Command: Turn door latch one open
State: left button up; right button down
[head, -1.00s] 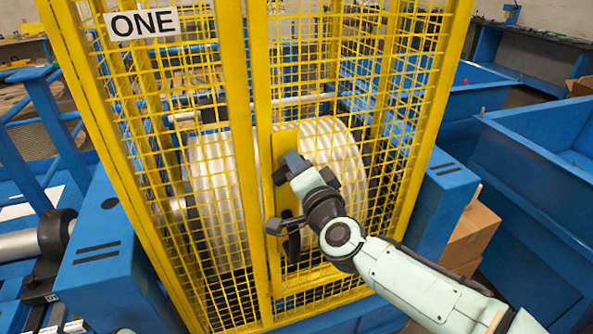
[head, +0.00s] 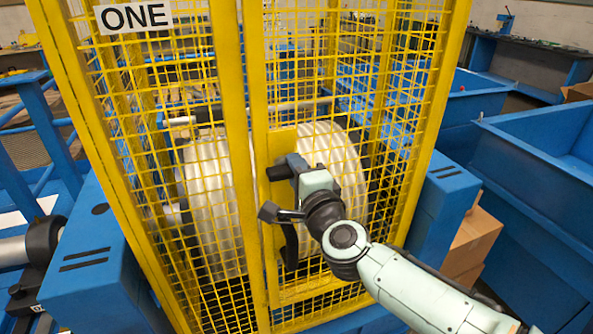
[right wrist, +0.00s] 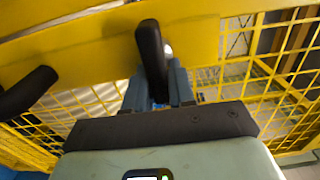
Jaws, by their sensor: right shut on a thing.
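Door latch one is on the yellow mesh door (head: 232,110) below the ONE sign (head: 133,17). In the right wrist view its black lever (right wrist: 151,55) stands between the two blue-grey fingers of my right gripper (right wrist: 158,88), which is shut on it. In the head view my right gripper (head: 284,168) is at the yellow latch plate (head: 283,143) and hides most of the latch. A black curved pull handle (head: 290,248) is below the gripper; a black bar (right wrist: 25,92) at the left of the wrist view looks like this handle. My left gripper is not in view.
A large pale roller (head: 213,190) is behind the mesh. Blue machine housings (head: 95,265) flank the cage. Blue bins (head: 545,175) and a cardboard box (head: 472,240) are at the right. Yellow posts frame the door on both sides.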

dwell(0.3)
jog(key=c, duration=1)
grip_release()
jog(key=shift+c, duration=0.2)
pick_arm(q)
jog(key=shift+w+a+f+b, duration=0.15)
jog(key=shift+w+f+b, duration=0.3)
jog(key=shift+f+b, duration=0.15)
pick_arm(e)
jog(key=v, duration=1.3)
jog(key=shift+s, duration=0.15)
